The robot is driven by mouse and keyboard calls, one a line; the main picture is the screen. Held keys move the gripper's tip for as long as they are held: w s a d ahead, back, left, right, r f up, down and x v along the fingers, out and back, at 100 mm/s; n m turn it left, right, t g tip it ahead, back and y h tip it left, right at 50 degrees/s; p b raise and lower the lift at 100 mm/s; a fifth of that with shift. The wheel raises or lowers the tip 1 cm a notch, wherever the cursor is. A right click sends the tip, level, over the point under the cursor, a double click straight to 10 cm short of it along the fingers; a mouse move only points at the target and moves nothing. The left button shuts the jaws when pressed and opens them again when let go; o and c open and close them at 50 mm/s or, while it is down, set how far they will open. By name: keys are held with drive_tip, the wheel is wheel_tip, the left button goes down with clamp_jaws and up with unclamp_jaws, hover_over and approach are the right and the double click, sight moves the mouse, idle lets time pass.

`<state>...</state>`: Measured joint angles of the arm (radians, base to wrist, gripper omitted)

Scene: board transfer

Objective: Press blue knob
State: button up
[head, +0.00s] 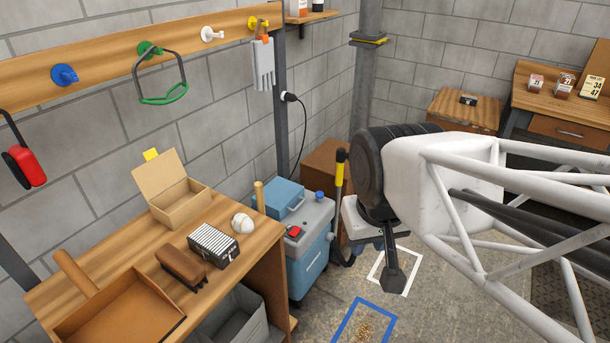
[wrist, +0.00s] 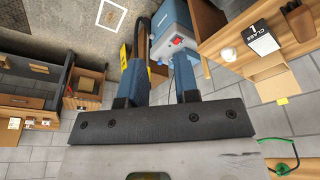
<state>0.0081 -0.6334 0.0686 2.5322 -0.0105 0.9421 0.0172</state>
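A blue knob (head: 319,196) sits on the grey top of a blue vacuum-like machine (head: 306,262), near its right edge in the head view.
A wooden bench (head: 135,235) left of the machine holds an open box (head: 172,190), a striped box (head: 213,245), a brush and a dustpan. A black-and-yellow handle (head: 339,170) and hose stand right beside the machine.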

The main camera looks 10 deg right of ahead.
clamp_jaws()
idle(1.4)
